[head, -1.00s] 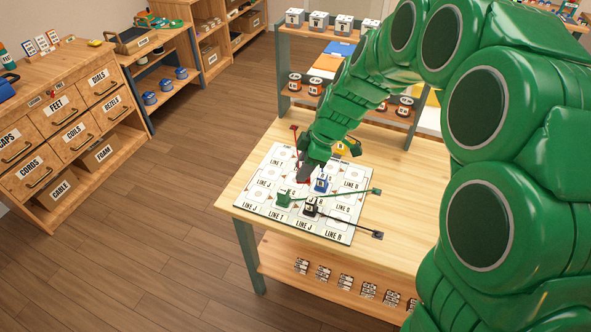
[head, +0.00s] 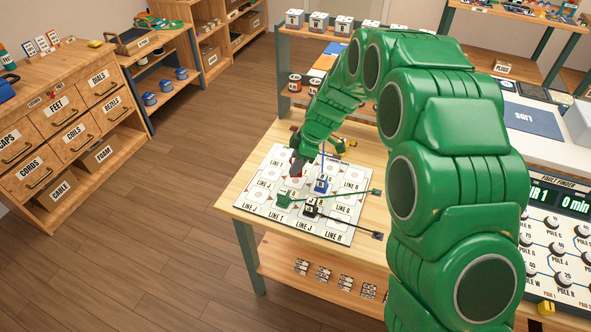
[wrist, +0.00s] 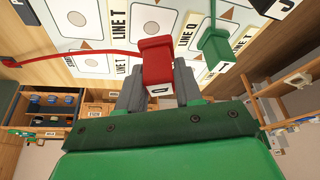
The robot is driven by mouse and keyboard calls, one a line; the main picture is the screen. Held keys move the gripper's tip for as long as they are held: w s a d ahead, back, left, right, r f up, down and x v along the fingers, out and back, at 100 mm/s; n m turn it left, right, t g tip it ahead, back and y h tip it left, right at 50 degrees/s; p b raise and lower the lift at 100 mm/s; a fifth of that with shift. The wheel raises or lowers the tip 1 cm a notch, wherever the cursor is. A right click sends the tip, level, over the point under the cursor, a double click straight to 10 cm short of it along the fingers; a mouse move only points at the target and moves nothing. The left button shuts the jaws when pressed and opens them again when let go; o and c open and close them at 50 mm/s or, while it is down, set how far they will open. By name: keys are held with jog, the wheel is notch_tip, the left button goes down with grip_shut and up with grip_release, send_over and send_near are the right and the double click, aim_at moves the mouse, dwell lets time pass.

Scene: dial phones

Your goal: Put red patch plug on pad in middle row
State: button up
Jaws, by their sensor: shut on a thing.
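The red patch plug (wrist: 157,66) is between the grey fingers of my gripper (wrist: 155,88) in the wrist view, its red cord trailing to the left. In the head view my gripper (head: 297,168) is over the white board (head: 258,208) of labelled pads and mostly hides the plug. I cannot tell whether the plug touches a pad. A green plug (head: 284,197), a blue plug (head: 321,184) and a black plug (head: 311,209) stand on the board. The green plug also shows beside the red one in the wrist view (wrist: 216,47).
The board lies on a wooden table (head: 232,189). The green and black cords run right across the board and table. A fault finder panel (head: 556,240) stands at the right.

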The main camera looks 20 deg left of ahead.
jog(key=shift+w+a+f, duration=0.15)
jog(key=shift+w+f, duration=0.1)
jog(key=shift+f, duration=1.6)
jog(key=shift+f, duration=0.1)
jog(key=o, duration=1)
jog(key=shift+o, duration=0.2)
jog(key=v, duration=1.2)
